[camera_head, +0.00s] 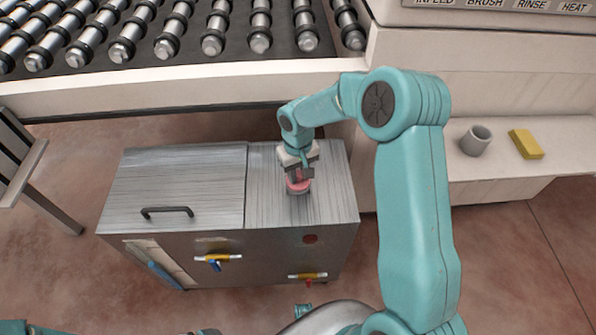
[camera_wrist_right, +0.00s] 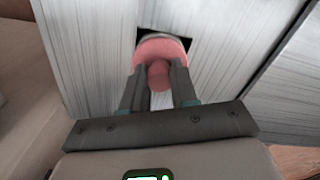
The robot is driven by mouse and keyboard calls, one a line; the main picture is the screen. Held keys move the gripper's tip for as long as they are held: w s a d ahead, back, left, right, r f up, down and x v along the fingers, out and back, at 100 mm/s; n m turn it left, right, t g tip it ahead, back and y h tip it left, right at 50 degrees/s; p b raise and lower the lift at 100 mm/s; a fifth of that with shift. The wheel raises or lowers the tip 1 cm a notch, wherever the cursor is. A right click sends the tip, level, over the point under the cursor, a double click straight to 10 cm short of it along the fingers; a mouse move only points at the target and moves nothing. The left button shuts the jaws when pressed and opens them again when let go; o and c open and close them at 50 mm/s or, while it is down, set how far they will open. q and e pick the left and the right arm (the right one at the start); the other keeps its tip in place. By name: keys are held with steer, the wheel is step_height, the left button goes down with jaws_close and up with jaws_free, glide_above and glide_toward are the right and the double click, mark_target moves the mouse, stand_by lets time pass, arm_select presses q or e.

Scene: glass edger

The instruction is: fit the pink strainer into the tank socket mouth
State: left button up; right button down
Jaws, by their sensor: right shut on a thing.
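The pink strainer (camera_head: 297,187) is at the top of the grey metal tank (camera_head: 330,205), on the tank's right-hand part. My right gripper (camera_head: 298,172) is above it and shut on its knob. In the right wrist view the strainer (camera_wrist_right: 160,52) shows as a round pink disc with a knob between the fingers of my right gripper (camera_wrist_right: 159,78). The dark square socket mouth (camera_wrist_right: 183,45) shows around the strainer's far side. A greyish rim shows past the pink disc. How deep the strainer sits is hidden. My left gripper cannot be made out.
The tank's left lid has a black handle (camera_head: 167,211). Valves with a blue (camera_head: 217,260) and a red handle (camera_head: 307,277) are on its front. A roller conveyor (camera_head: 180,30) stands behind. A grey cup (camera_head: 475,140) and a yellow block (camera_head: 526,144) rest on the right ledge.

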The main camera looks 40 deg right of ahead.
steer(key=shift+f+b, duration=0.35)
steer(key=shift+f, duration=0.15)
steer(key=c, duration=0.8)
jaws_free()
step_height(320, 180, up, 16)
steer(key=shift+r+p, duration=0.2)
steer(key=shift+p, duration=0.85)
steer(key=shift+s, duration=0.1)
